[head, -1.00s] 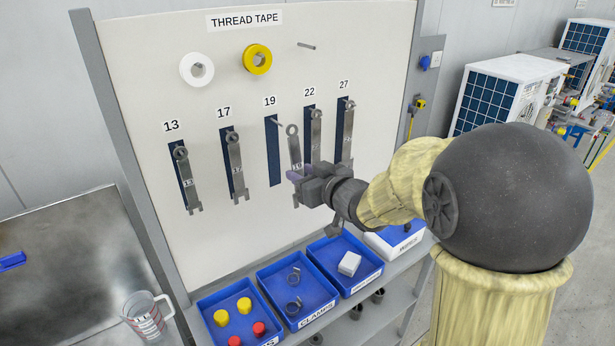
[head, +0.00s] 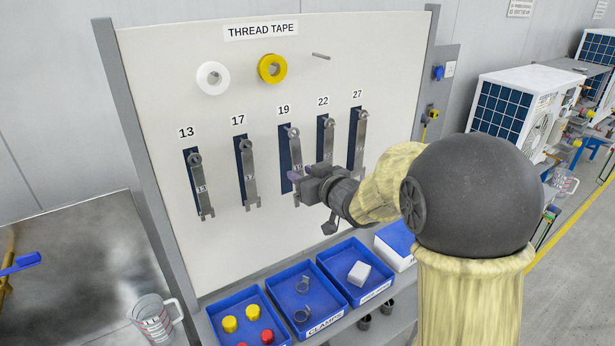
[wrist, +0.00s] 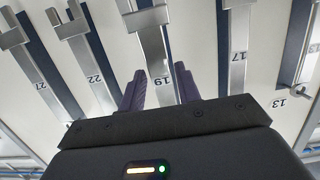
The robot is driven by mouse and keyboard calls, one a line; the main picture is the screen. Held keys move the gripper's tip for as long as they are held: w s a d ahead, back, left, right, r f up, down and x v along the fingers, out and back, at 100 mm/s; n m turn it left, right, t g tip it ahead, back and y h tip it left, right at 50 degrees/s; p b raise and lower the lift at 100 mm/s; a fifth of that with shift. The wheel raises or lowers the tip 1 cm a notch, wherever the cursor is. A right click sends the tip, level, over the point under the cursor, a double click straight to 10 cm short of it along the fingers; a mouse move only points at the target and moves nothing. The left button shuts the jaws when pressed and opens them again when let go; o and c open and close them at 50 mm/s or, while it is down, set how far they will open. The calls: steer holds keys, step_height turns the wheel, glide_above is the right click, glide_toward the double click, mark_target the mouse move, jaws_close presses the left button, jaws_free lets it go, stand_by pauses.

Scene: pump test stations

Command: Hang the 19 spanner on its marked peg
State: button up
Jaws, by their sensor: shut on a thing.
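The 19 spanner (head: 295,150) is a grey metal spanner with its ring end up, in front of the board. My gripper (head: 298,175) is shut on its lower part. I cannot tell whether the peg passes through the ring.
Spanners 13 (head: 201,185), 17 (head: 249,175), 22 (head: 328,140) and 27 (head: 360,140) hang on their pegs; 22 is close right of my gripper. Tape rolls, white (head: 212,78) and yellow (head: 272,68), hang above. Blue bins (head: 318,325) stand on the shelf below.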

steer(key=shift+w+a+f, duration=0.15)
steer(key=shift+w+a, duration=0.15)
steer(key=shift+w, duration=0.15)
stand_by(0.4)
steer(key=o, duration=1.1)
steer(key=b+v, duration=0.3)
steer(key=v, duration=1.4)
steer(key=shift+s+d, duration=0.15)
steer(key=shift+s, duration=0.05)
